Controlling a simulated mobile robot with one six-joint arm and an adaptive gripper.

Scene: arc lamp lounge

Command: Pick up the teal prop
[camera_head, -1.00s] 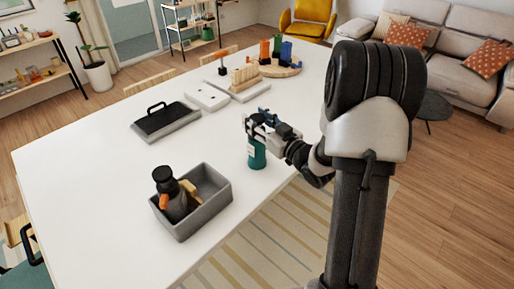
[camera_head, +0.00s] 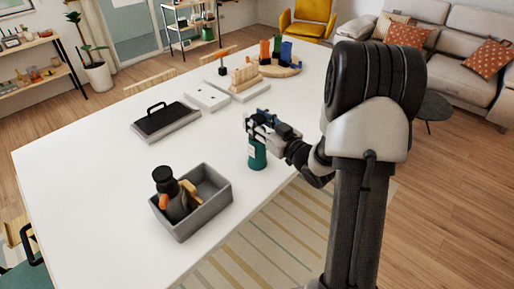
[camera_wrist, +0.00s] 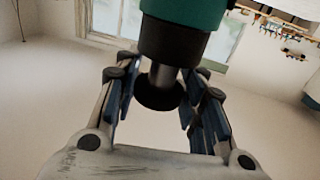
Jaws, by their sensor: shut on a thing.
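The teal prop (camera_head: 257,154) is a bottle-like cylinder with a pale label, upright at the table's right edge. I cannot tell whether its base touches the table. My gripper (camera_head: 260,121) is at its top end and shut on it. In the wrist view the prop's teal body (camera_wrist: 185,9) shows at the top edge, with a black collar, a thin metal neck and a dark round cap. The blue-padded fingers of my gripper (camera_wrist: 163,92) stand on both sides of the neck; the exact contact is hard to see.
On the white table (camera_head: 95,178), a grey bin (camera_head: 207,220) holds a dark bottle-like thing and an orange-brown item. A black-handled tray (camera_head: 165,121), a white plate (camera_head: 207,96), a wooden rack (camera_head: 245,77) and a round board with coloured blocks (camera_head: 283,70) stand farther back.

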